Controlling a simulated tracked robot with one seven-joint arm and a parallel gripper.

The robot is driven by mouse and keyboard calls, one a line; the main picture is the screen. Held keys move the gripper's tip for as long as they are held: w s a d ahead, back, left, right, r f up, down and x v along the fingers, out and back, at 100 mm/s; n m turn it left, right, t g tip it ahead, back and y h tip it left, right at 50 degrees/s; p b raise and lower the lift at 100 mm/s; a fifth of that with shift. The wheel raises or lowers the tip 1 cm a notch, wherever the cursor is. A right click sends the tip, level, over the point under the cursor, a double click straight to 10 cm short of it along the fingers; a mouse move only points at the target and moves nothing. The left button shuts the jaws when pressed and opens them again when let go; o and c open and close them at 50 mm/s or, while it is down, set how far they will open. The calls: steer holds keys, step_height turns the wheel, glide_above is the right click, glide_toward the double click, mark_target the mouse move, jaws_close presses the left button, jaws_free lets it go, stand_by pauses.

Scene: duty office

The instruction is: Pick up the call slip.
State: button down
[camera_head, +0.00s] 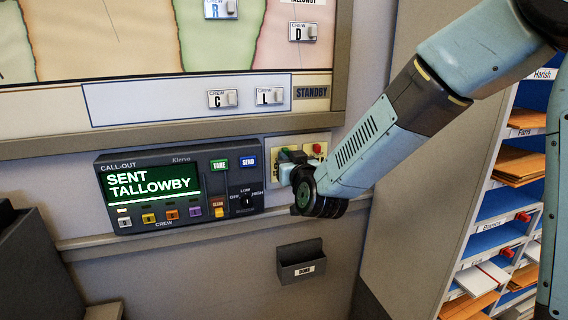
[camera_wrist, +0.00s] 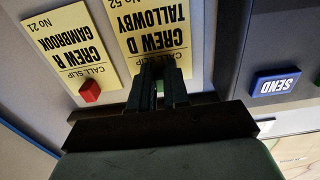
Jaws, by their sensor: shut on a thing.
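The yellow call slip (camera_wrist: 150,38) reads "CREW D TALLOWBY" and shows upside down in the wrist view. My gripper (camera_wrist: 160,80) is shut at the slip's "CALL SLIP" end, and its fingers cover part of that end. In the head view my gripper (camera_head: 284,168) is at the small cream panel to the right of the call-out unit, and my arm hides much of it. A green piece (camera_head: 284,150) shows beside my gripper there. I cannot tell whether the slip still touches the surface behind it.
A second yellow slip (camera_wrist: 70,45), "CREW R GAMBROOK", with a red tab (camera_wrist: 89,91) lies close beside. The call-out unit (camera_head: 180,180) reads "SENT TALLOWBY". A dark wall bin (camera_head: 300,268) hangs below. A pigeonhole rack (camera_head: 510,215) stands at the right.

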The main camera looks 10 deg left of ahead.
steer(key=shift+s, duration=0.1)
steer(key=s+d+r, duration=0.7)
steer(key=s+r, duration=0.1)
steer(key=s, duration=0.3)
steer(key=shift+s+d, duration=0.15)
steer(key=shift+s, duration=0.25)
stand_by(0.3)
stand_by(0.7)
